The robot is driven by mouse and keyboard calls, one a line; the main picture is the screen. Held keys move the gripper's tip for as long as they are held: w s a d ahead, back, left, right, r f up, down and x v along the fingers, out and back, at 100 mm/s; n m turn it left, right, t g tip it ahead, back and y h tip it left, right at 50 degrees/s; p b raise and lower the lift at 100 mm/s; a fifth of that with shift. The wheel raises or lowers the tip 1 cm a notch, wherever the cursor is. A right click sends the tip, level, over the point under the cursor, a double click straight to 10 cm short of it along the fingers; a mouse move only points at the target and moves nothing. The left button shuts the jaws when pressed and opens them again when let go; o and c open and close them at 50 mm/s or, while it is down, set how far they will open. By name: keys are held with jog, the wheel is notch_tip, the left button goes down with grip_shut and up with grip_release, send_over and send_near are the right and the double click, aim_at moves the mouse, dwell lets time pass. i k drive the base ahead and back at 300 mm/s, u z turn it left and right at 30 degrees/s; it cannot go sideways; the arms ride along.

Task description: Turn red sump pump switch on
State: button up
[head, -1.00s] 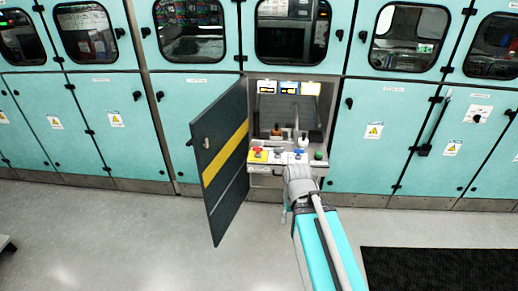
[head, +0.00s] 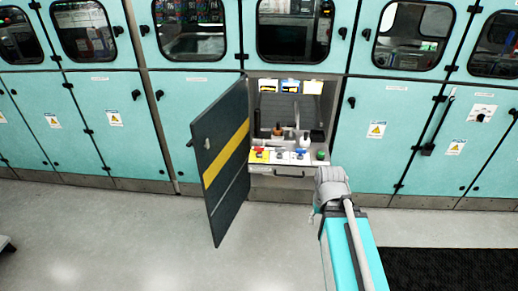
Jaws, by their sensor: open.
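A red switch (head: 259,149) sits on a yellow plate at the left end of the control panel (head: 284,161) inside the open cabinet. Another small red control (head: 281,150) is just right of it, then a blue one (head: 300,151) and a green one (head: 320,154). Labels and switch positions are too small to read. My gripper (head: 331,182) is at the end of my arm, in front of the panel's right end and apart from the red switch. It is open; its fingers are hard to make out and nothing held shows.
The cabinet's dark door (head: 221,160) with a yellow stripe stands open on the left. A white bottle (head: 304,141) and dark items stand behind the panel. Turquoise cabinets (head: 385,150) line the wall. Grey floor (head: 130,235) is clear; a black mat (head: 430,268) lies right.

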aim_at(259, 149)
jog(key=z, duration=0.05)
jog(key=i, duration=1)
jog(key=u, duration=0.05)
